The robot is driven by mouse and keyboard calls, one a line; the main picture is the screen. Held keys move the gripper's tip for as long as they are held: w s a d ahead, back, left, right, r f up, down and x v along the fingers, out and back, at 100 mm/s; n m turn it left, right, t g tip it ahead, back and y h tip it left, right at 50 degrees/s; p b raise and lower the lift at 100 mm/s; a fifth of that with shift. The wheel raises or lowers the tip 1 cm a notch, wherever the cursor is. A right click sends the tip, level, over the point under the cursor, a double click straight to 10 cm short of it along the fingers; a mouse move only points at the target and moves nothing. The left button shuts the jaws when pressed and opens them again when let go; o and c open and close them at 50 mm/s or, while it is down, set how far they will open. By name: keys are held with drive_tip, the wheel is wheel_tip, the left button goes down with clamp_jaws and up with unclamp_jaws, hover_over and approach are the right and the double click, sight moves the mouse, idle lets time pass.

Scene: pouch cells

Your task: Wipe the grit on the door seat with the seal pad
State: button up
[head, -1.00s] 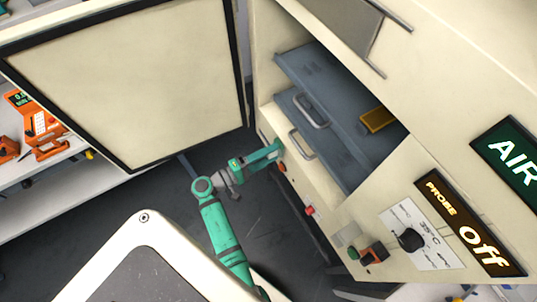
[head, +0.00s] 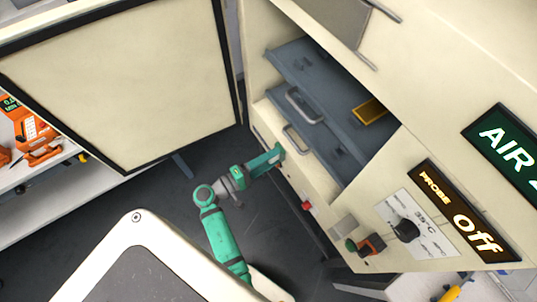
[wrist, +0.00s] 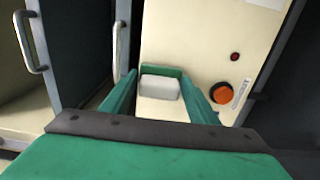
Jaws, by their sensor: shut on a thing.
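My gripper (head: 276,156) is at the lower front face of the cream cabinet (head: 325,188), below the open drawer bay. In the wrist view my gripper (wrist: 159,76) has a green finger on each side of a pale grey-white block (wrist: 160,88), which looks like the seal pad, and is shut on it. The pad is close to the cream face; I cannot tell whether it touches. The pad is not distinct in the head view. The open door (head: 125,85) stands to the left with a dark seal round its edge. I cannot make out any grit.
Grey drawers with bar handles (head: 304,106) are above my gripper. An orange knob (wrist: 222,93) and a red button (wrist: 235,57) are to its right in the wrist view. Orange tools stand on a shelf (head: 45,165) at far left.

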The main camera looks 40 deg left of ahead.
drive_tip(key=shift+s+d, duration=0.3)
drive_tip(key=shift+d, duration=0.65)
drive_tip(key=shift+s+d, duration=0.3)
drive_tip(key=shift+d, duration=0.6)
drive_tip(key=shift+a, duration=0.1)
drive_tip(key=w+a, duration=0.3)
drive_tip(key=a, duration=0.4)
drive_tip(key=v, duration=0.6)
drive_tip(key=shift+s, duration=0.15)
drive_tip(key=shift+v, duration=1.45)
